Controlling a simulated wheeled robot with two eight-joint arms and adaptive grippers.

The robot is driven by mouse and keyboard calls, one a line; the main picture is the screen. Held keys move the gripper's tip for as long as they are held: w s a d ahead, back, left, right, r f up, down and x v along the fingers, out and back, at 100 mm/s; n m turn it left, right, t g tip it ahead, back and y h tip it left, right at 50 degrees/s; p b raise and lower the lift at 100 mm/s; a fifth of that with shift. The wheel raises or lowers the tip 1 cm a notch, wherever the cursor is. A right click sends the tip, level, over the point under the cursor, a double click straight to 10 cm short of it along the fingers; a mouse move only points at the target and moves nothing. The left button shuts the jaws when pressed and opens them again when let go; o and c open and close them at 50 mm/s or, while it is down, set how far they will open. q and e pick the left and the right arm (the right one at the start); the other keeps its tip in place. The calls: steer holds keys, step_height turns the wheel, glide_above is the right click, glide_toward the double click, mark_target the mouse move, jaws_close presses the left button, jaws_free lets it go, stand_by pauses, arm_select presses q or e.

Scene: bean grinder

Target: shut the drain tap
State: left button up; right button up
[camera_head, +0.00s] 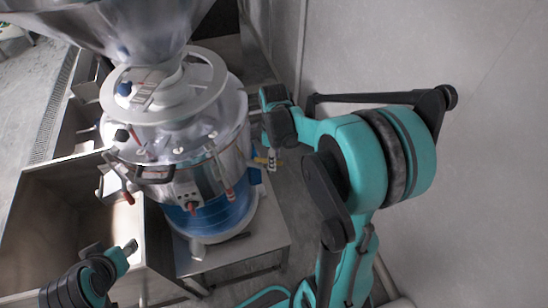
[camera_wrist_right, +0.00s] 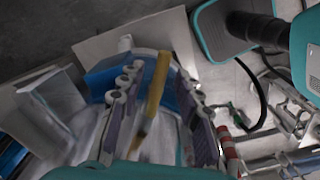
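The drain tap's yellow-brass part (camera_head: 266,161) shows low on the right side of the steel grinder (camera_head: 218,135) in the head view. In the right wrist view, a long yellow tap handle (camera_wrist_right: 157,86) stands between the two fingers of my right gripper (camera_wrist_right: 159,92). The fingers are spread, with gaps visible on both sides of the handle. In the head view my right arm hides part of that hand. My left gripper (camera_head: 112,250) is at the lower left, apart from the grinder, its tips spread and empty.
The grinder stands on a metal stand (camera_head: 265,231), with a large steel hopper (camera_head: 120,25) above. An open metal bin (camera_head: 60,215) is to its left. A pale wall (camera_head: 480,130) rises at the right, close to my right arm. A red-and-white striped piece (camera_wrist_right: 229,150) shows beside the right finger.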

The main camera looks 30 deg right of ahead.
jaws_close()
steer(key=shift+d, duration=0.1)
steer(key=shift+w+d+n+b, duration=0.3)
steer(key=shift+w+n, duration=0.65)
steer(key=shift+n, duration=1.1)
steer(key=shift+w+d+n+b, duration=0.1)
steer(key=shift+w+n+b, duration=0.35)
steer(key=shift+w+n, duration=1.1)
steer(key=shift+w+d+n+b, duration=0.15)
steer(key=shift+w+n+b, duration=0.25)
steer(key=shift+n, duration=2.2)
